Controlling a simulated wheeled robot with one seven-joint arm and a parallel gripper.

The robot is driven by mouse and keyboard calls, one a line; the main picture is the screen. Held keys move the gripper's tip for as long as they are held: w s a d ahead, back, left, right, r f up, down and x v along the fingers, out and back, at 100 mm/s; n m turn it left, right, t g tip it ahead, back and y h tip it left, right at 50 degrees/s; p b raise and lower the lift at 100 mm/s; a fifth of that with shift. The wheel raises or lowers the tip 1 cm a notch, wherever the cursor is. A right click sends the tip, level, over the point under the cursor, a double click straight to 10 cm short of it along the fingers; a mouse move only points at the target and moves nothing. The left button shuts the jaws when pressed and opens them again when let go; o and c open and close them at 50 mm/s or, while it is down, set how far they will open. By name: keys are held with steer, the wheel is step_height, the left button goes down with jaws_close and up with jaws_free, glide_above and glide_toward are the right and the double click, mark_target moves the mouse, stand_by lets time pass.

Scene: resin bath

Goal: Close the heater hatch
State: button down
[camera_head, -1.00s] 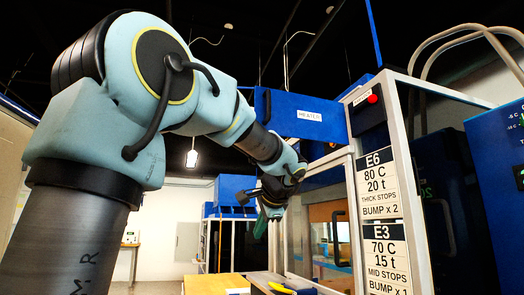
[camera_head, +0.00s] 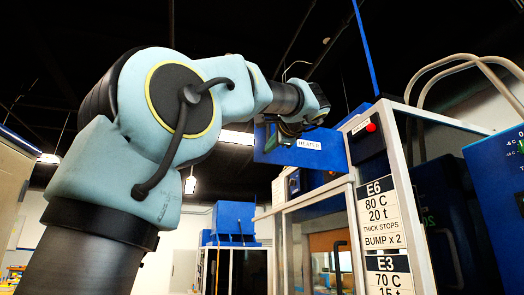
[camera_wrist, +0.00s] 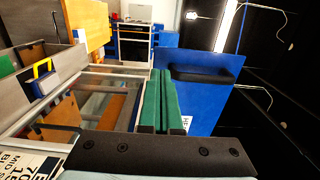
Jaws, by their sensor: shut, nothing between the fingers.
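The heater hatch (camera_head: 272,150) is a blue panel labelled HEATER. It stands out from the white-framed cabinet in the head view, raised above the glazed opening, and looks open. In the wrist view the hatch (camera_wrist: 212,105) fills the right of centre, with a black bar handle (camera_wrist: 206,74) on its face. My gripper (camera_head: 288,132) is at the hatch's upper edge in the head view, partly hidden by my wrist. In the wrist view my gripper's green fingers (camera_wrist: 162,88) are shut and empty, just left of the hatch and its handle. I cannot tell whether they touch the panel.
The cabinet front carries an E6 sign (camera_head: 378,208) and a red button (camera_head: 370,127). A glazed frame (camera_wrist: 100,88) lies left of my fingers in the wrist view. A bin with a yellow-handled item (camera_wrist: 42,72) is farther left. Another blue-topped cabinet (camera_head: 234,219) stands behind.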

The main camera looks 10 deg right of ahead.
mark_target(259, 158)
steer(key=w+p, duration=0.1)
steer(key=w, duration=0.1)
steer(key=w+p, duration=0.1)
steer(key=w, duration=0.1)
steer(key=w+a+p, duration=0.1)
steer(key=w, duration=0.1)
steer(key=shift+r, duration=0.15)
steer(key=shift+w+f, duration=0.2)
steer(key=shift+w, duration=0.5)
steer(key=shift+w+a+p, duration=0.1)
steer(key=shift+w+p, duration=0.05)
steer(key=shift+p, duration=0.15)
